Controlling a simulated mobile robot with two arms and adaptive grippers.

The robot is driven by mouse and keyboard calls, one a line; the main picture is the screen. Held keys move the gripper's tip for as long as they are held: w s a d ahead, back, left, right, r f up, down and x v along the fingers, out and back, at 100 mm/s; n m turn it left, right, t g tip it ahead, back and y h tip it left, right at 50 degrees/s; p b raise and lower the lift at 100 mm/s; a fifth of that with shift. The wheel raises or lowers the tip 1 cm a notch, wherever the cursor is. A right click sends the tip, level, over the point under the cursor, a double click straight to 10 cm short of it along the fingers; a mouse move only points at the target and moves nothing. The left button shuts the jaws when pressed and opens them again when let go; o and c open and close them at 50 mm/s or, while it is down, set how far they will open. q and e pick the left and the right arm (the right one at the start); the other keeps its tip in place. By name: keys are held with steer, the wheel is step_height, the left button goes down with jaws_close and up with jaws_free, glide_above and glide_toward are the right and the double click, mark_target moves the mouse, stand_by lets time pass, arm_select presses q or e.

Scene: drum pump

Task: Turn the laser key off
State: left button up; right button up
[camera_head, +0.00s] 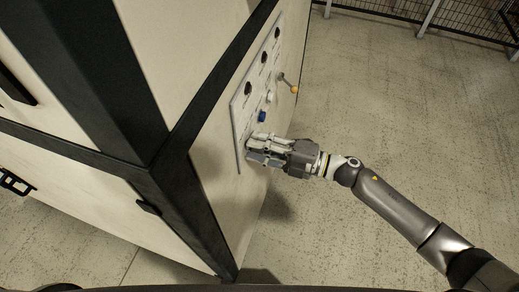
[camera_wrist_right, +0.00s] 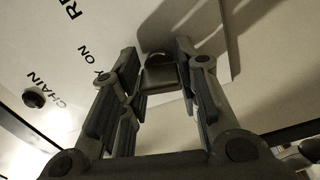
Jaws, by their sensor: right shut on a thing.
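The control panel (camera_head: 240,112) is a pale plate on the side of a large cabinet. My right gripper (camera_head: 251,150) is at the lower end of this panel, with its fingertips against or very near it. In the right wrist view, the laser key (camera_wrist_right: 160,76) is a dark, flat piece with a rounded top between the two fingers. My right gripper (camera_wrist_right: 158,62) is shut on it. Part of a label reading "ON" shows beside the key. In the head view my fingers hide the key. My left gripper is not in view.
Above the gripper on the panel are a blue knob (camera_head: 262,116), a white knob (camera_head: 270,97) and a lever with an orange ball (camera_head: 294,90). Several dark round fittings line the panel. A black knob (camera_wrist_right: 34,98) sits near the "CHAIN" label. The floor to the right is clear.

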steer(key=n+b, duration=0.2)
steer(key=n, duration=0.1)
steer(key=n+b, duration=0.1)
steer(key=shift+f+n, duration=0.3)
steer(key=shift+r+n+b, duration=0.15)
steer(key=shift+n+b, duration=1.45)
steer(key=shift+n, duration=0.1)
steer(key=o, duration=1)
steer(key=shift+r, duration=0.1)
steer(key=shift+d, duration=0.15)
steer(key=v, duration=1.1)
steer(key=shift+s+d, duration=0.25)
steer(key=shift+d, duration=0.1)
steer(key=shift+w, duration=0.1)
